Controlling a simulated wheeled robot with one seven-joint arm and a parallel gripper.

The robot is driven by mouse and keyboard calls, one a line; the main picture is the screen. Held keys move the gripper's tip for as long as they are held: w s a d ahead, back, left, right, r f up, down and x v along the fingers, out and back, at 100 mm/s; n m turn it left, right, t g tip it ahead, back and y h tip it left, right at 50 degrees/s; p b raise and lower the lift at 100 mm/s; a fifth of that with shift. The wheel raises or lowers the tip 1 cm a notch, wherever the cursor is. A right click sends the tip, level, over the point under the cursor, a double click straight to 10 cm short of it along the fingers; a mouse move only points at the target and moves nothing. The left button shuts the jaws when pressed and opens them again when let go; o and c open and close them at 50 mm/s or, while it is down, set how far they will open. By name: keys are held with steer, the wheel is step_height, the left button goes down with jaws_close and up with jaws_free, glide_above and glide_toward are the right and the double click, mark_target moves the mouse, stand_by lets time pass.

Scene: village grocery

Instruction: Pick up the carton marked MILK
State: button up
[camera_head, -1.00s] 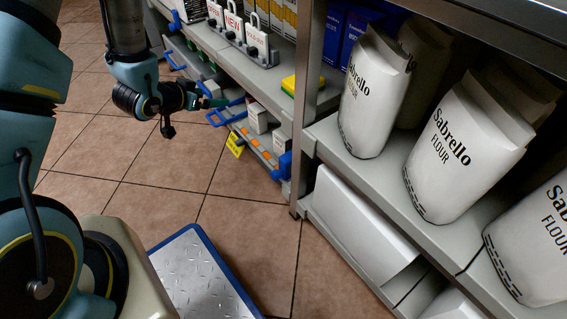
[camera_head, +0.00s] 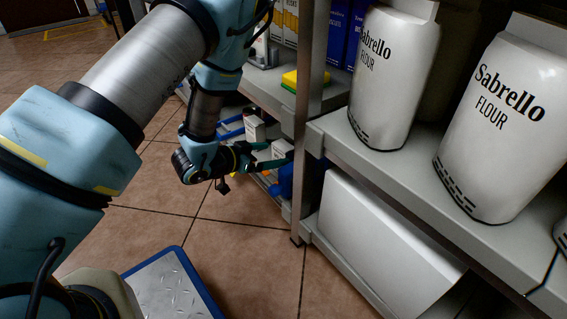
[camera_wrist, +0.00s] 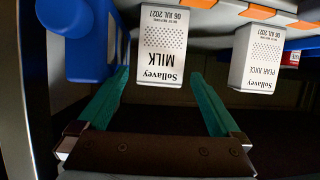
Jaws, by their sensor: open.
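The carton marked MILK (camera_wrist: 162,48) is white with black print and shows upside down in the wrist view. It also shows in the head view (camera_head: 282,148), on the low shelf. My gripper (camera_wrist: 160,74) is open, with one green finger to each side of the carton in the wrist picture. Dark gaps show between the carton and both fingers. I cannot tell how far the carton reaches between them. In the head view my gripper (camera_head: 276,156) is at the shelf front by the carton.
A similar PEAR JUICE carton (camera_wrist: 258,60) stands beside the milk, right in the wrist view. A blue object (camera_wrist: 90,40) is close on the other side. A metal shelf post (camera_head: 310,120) stands near my gripper. Flour bags (camera_head: 395,80) fill the right shelf.

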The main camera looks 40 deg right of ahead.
mark_target(278, 152)
steer(key=b+x, duration=0.2)
steer(key=x, duration=0.2)
steer(key=shift+d+f, duration=0.2)
steer(key=shift+d, duration=0.45)
steer(key=c, duration=1.5)
steer(key=shift+c, duration=0.2)
steer(key=shift+r, duration=0.1)
